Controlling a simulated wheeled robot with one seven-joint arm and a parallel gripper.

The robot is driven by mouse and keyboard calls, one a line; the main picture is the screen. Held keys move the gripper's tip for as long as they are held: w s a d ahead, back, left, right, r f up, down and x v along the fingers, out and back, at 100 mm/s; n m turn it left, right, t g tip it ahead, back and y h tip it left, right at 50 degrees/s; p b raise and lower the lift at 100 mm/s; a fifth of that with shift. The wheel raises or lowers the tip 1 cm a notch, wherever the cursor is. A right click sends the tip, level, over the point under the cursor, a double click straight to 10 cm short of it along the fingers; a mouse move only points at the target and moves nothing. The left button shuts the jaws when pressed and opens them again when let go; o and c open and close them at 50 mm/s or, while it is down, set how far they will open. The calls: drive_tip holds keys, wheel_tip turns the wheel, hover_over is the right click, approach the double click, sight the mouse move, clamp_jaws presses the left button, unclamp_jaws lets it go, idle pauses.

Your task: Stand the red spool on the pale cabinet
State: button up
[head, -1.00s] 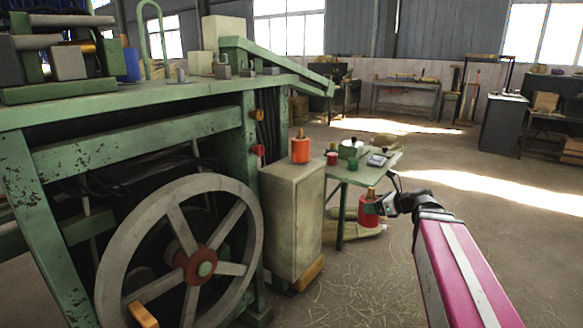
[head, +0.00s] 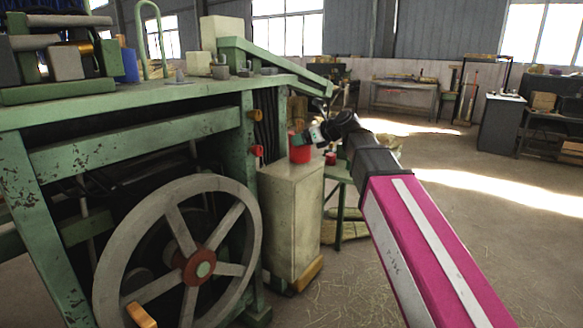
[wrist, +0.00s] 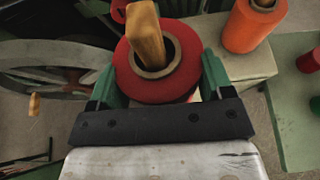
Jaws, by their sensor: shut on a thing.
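The red spool (wrist: 128,75) is upright between the green fingers of my gripper (wrist: 158,80) in the wrist view, with a wooden peg (wrist: 145,35) rising from its core. In the head view the red spool (head: 299,154) shows at the top of the pale cabinet (head: 289,215), below my gripper (head: 305,139). The cabinet top (wrist: 245,64) shows beside and beyond the spool in the wrist view. I cannot tell whether the spool's base touches it; its underside is hidden.
An orange spool (wrist: 253,26) stands on the cabinet top, right of the red one in the wrist view. A green table (wrist: 297,125) with small items adjoins on the right. A big handwheel (head: 180,250) and green machine frame (head: 245,150) stand left of the cabinet.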

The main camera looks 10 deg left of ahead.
sight(294, 131)
drive_tip(key=shift+s+a+r, duration=0.2)
drive_tip(key=shift+a+r, duration=0.45)
drive_tip(key=shift+s+a+r, duration=0.2)
drive_tip(key=shift+a+r, duration=0.6)
drive_tip(key=shift+a, duration=0.05)
drive_tip(key=shift+w+a+f, duration=0.1)
drive_tip(key=shift+w+a, duration=0.1)
drive_tip(key=shift+w, duration=0.1)
drive_tip(key=shift+w+a+f, duration=0.85)
drive_tip(key=shift+w+f, duration=0.75)
drive_tip(key=shift+f, duration=0.15)
drive_tip(key=shift+w+a+f, duration=0.8)
drive_tip(key=shift+w+f, duration=0.75)
drive_tip(key=shift+f, duration=0.25)
drive_tip(key=shift+w+a+f, duration=0.85)
drive_tip(key=shift+w+f, duration=0.75)
drive_tip(key=shift+f, duration=0.15)
drive_tip(key=shift+f, duration=0.15)
drive_tip(key=o, duration=1.1)
